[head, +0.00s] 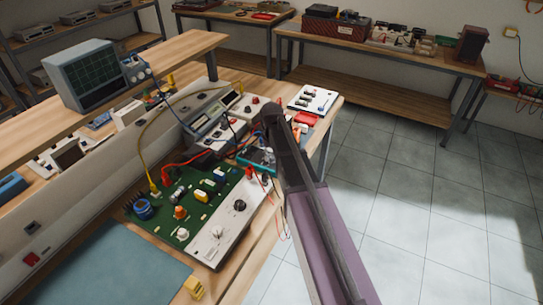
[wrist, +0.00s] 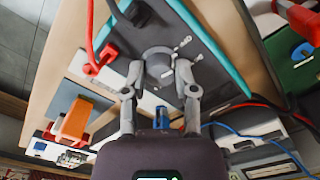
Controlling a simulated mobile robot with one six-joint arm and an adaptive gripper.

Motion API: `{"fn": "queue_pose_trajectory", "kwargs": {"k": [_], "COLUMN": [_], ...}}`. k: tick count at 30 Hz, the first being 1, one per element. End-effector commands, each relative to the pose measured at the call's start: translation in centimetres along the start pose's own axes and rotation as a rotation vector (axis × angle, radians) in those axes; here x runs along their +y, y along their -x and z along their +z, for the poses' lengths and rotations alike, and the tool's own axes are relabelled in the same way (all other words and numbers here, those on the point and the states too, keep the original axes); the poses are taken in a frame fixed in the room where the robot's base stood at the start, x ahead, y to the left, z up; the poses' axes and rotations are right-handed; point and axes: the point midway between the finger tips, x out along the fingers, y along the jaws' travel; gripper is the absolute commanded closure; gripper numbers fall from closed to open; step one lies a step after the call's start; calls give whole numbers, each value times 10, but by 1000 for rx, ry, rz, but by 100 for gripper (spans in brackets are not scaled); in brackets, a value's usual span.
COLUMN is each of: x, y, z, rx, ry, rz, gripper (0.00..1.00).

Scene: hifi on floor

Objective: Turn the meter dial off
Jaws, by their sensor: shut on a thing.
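The meter (wrist: 208,50) has a grey face and a teal edge and fills the upper middle of the wrist view. Its round grey dial (wrist: 158,58) sits between the two fingers of my gripper (wrist: 162,76), which is shut on it. The pointer's setting cannot be read. In the head view the teal-edged meter (head: 262,158) lies on the workbench beside the green circuit board, partly hidden by my arm. The fingers are not clear in that view.
A red plug and lead (wrist: 96,60) stand close left of the dial. The green circuit board (head: 182,205), a yellow cable (head: 143,130) and bench instruments (head: 212,118) crowd the workbench. An oscilloscope (head: 85,75) stands on the shelf. The tiled floor (head: 400,180) at right is clear.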

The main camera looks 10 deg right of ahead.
Motion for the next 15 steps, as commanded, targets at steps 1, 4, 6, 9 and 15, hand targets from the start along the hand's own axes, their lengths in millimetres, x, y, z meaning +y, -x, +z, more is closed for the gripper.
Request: {"fn": "queue_pose_trajectory", "kwargs": {"k": [1,4,6,9,15], "x": [-1,-1,-1,-1,-1], "y": [0,0,0,0,0], "z": [0,0,0,0,0], "rx": [0,0,0,0,0], "ry": [31,89,120,152,178], "rz": [-1,-1,-1,-2,-2], "gripper": [100,100,100,100,100]}}
